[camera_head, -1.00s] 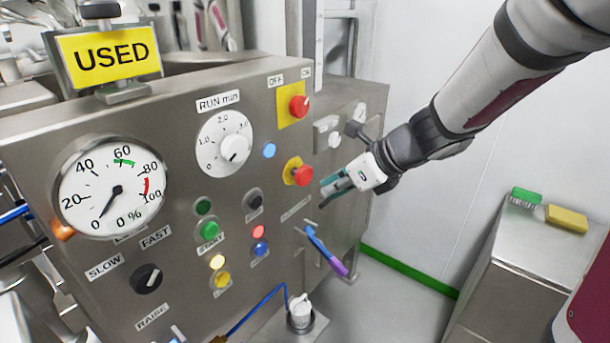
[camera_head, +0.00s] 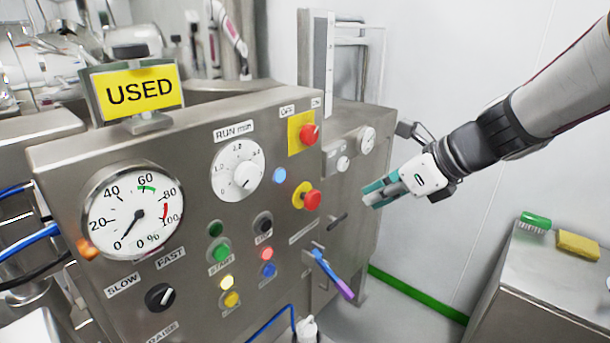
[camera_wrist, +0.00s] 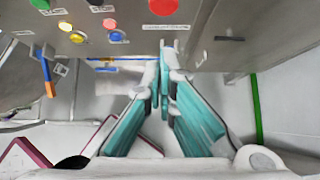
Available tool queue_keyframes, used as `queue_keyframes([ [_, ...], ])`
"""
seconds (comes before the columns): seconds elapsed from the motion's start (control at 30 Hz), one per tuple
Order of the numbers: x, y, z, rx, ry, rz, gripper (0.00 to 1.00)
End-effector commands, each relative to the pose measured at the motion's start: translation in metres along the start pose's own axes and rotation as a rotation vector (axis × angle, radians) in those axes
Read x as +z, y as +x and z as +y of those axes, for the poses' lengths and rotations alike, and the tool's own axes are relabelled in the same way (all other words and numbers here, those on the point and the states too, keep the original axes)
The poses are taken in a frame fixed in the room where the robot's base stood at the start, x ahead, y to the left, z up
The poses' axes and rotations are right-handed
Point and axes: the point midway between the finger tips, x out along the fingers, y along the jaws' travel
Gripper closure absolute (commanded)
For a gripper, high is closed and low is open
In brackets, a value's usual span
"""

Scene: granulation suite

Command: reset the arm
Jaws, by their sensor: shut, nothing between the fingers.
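My gripper (camera_head: 372,194) is in front of the right part of the steel control panel (camera_head: 75,290) in the head view, with its teal fingers pointing left toward the panel. It is shut and empty, and it appears apart from the panel. In the wrist view my gripper (camera_wrist: 164,85) has its fingertips together, below the panel's row of buttons. My arm reaches in from the upper right of the head view.
The panel carries a gauge (camera_head: 132,212), a run dial (camera_head: 238,172), a red stop button (camera_head: 312,200) and a blue-purple handle (camera_head: 332,274). A steel cabinet (camera_head: 530,275) with a green brush (camera_head: 535,221) and yellow sponge (camera_head: 578,246) stands right. White wall lies behind.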

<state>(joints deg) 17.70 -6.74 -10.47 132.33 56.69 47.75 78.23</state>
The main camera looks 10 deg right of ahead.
Motion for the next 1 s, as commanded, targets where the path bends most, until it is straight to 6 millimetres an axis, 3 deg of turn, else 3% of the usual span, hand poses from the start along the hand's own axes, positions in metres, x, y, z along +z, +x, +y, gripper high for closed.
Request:
queue_keyframes([
  [0.13, 0.001, -0.002, 0.01, 0.01, -0.084, 0.012, 1.0],
  [0.23, 0.002, -0.009, 0.035, 0.037, -0.324, 0.046, 1.0],
  [0.4, -0.011, -0.034, 0.095, 0.121, -1.042, 0.152, 1.0],
  [0.53, -0.03, -0.056, 0.125, 0.193, -1.625, 0.252, 1.0],
  [0.7, -0.051, -0.082, 0.14, 0.292, -2.219, 0.389, 1.0],
  [0.8, -0.058, -0.092, 0.141, 0.337, -2.43, 0.453, 1.0],
  [1.0, -0.062, -0.099, 0.14, 0.378, -2.572, 0.503, 1.0],
])
